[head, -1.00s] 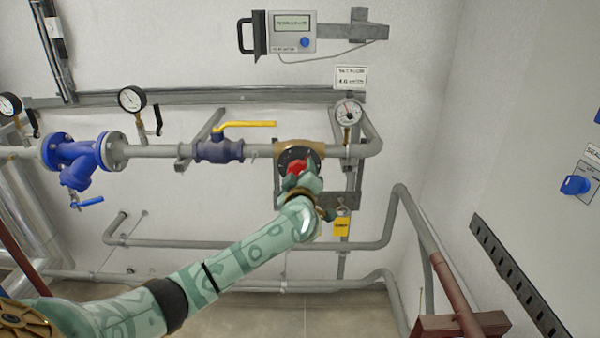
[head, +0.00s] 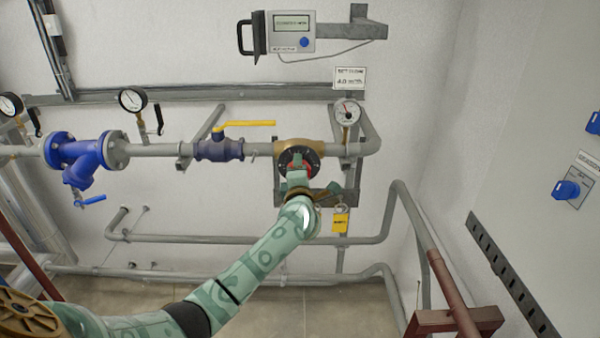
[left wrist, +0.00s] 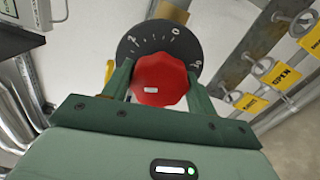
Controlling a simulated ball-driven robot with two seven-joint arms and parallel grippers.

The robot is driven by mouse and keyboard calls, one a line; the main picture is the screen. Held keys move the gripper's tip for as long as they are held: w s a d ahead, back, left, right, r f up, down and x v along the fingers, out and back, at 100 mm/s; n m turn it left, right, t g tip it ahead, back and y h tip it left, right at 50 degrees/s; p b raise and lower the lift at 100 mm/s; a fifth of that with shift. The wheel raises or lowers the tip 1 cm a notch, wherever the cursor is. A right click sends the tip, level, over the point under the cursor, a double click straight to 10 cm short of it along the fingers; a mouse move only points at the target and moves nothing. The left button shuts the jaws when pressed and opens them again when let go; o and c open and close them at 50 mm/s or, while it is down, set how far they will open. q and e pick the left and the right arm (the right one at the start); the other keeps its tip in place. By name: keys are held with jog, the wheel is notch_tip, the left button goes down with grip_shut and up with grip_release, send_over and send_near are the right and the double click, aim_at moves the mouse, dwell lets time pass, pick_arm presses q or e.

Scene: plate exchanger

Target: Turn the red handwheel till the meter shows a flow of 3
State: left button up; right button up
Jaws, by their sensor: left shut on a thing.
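The red handwheel (left wrist: 160,78) sits between the two fingers of my left gripper (left wrist: 158,88) in the left wrist view, in front of a black dial (left wrist: 158,45) with white marks. In the head view the handwheel (head: 300,169) is mostly hidden behind my left gripper (head: 298,172). My left gripper is shut on it. The brass valve body (head: 313,149) is in the grey pipe behind it. The meter (head: 291,30) hangs on the wall above; its display text is too small to read. My right gripper is in neither view.
A round gauge (head: 347,112) stands just right of the valve. A blue valve with a yellow lever (head: 250,125) is to the left. A yellow tag (head: 340,223) hangs below the gauge. A cabinet with a blue knob (head: 566,190) is at the right.

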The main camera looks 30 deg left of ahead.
pick_arm(q)
jog(key=n, duration=0.2)
jog(key=shift+f+n, duration=0.15)
jog(key=shift+n, duration=0.25)
jog(key=n+b, duration=0.1)
jog(key=n, duration=0.2)
jog(key=shift+n, duration=0.3)
jog(key=n+b, duration=0.2)
jog(key=n, duration=0.4)
jog(key=o, duration=1)
jog(key=shift+s, duration=0.1)
jog(key=shift+r, duration=0.2)
